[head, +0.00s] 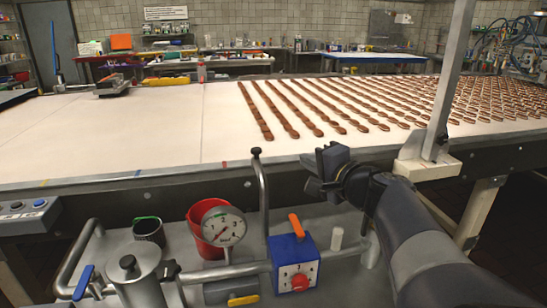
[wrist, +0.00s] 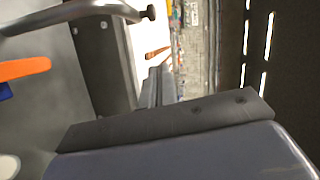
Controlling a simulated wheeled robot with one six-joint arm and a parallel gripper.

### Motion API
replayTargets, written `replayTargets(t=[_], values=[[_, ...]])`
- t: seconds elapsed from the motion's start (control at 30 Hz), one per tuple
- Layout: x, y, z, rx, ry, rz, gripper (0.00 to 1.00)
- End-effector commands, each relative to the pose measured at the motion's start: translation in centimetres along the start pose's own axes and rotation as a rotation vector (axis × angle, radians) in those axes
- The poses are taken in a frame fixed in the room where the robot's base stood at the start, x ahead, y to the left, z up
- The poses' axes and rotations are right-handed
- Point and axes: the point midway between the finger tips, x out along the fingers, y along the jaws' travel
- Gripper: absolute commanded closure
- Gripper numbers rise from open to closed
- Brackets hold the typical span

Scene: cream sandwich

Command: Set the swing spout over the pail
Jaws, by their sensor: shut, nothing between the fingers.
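A bent metal tube (head: 263,190), which looks like the swing spout, rises behind the blue valve box and ends in a dark knob. It also shows at the top left of the wrist view (wrist: 75,14). The red pail (head: 199,219) stands left of the tube, partly hidden behind the pressure gauge. My gripper (head: 318,178) is shut and empty, to the right of the tube and apart from it. Its fingers also show in the wrist view (wrist: 158,86). The tube's lower end is hidden by the box.
The blue box (head: 281,262) has an orange lever (head: 297,226) and a red knob. The round gauge (head: 223,226), a dark cup (head: 149,231) and a metal canister (head: 135,278) crowd the left. The conveyor (head: 130,130) edge lies behind, with a grey post (head: 446,80) at right.

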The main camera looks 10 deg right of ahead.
Motion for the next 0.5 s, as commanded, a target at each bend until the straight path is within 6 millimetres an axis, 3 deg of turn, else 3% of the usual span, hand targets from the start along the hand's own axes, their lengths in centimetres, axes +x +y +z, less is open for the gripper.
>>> replayTargets(t=[0.5], values=[[9.4,0.1,0.2,0.000,-0.006,0.005,1.00]])
